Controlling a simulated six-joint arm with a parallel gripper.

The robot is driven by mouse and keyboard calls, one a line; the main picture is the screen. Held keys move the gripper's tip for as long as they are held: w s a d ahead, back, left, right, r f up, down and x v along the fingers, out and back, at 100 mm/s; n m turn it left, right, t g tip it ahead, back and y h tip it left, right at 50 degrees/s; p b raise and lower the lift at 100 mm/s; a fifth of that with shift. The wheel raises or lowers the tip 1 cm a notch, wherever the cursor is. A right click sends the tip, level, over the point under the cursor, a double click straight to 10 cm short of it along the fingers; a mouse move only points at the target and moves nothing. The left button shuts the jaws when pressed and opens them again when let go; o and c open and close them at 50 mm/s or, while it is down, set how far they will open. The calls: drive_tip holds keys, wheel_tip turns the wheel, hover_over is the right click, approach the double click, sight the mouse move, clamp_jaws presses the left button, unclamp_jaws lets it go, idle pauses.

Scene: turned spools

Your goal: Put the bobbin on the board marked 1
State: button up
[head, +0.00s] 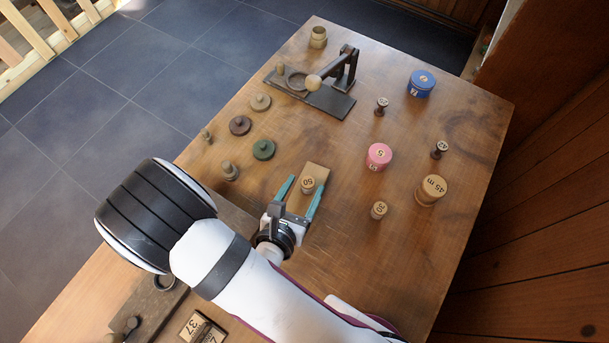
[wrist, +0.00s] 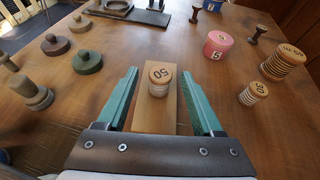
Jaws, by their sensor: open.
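A short wooden bobbin marked 50 (head: 307,185) stands upright on a small light wooden board (head: 318,170). In the wrist view the bobbin (wrist: 159,76) is near the board's far end, with bare board (wrist: 154,118) on the near side. I can read no 1 on this board. My gripper (head: 306,184) is open, its teal fingers on either side of the board and bobbin. In the wrist view the gripper (wrist: 158,72) shows gaps on both sides.
Dark spools, knobbed discs (head: 263,150) and a lever device (head: 345,70) are also around. The table's lower right is clear.

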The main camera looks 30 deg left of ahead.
wheel_tip(320, 180, up, 6)
drive_tip(key=w+d+r+m+g+h, duration=0.1)
drive_tip(key=d+r+m+g+h, duration=0.2)
drive_tip(key=d+m, duration=0.4)
drive_tip(key=w+d+r+m+g+h, duration=0.1)
drive_tip(key=w+d+r+m+h, duration=0.1)
drive_tip(key=d+m+h, duration=0.55)
drive_tip(key=w+d+r+m+g+h, duration=0.1)
drive_tip(key=d+r+m+g+h, duration=0.15)
drive_tip(key=d+m, duration=0.45)
drive_tip(key=s+d+r+m+g+y, duration=0.1)
drive_tip(key=s+d+m+g+y, duration=0.25)
drive_tip(key=s+m, duration=0.3)
drive_tip(key=s+d+m+g+y, duration=0.2)
drive_tip(key=s+d+m+g, duration=0.25)
drive_tip(key=m, duration=0.25)
drive_tip(key=s+a+r+m+y, duration=0.1)
drive_tip(key=a+r+m+y, duration=0.2)
drive_tip(key=a+m+y, duration=0.3)
drive_tip(key=m+t, duration=0.1)
drive_tip(key=m, duration=0.1)
drive_tip(key=shift+s+a+m+y, duration=0.2)
drive_tip(key=shift+a+m+y, duration=0.05)
drive_tip(key=shift+m+y, duration=0.15)
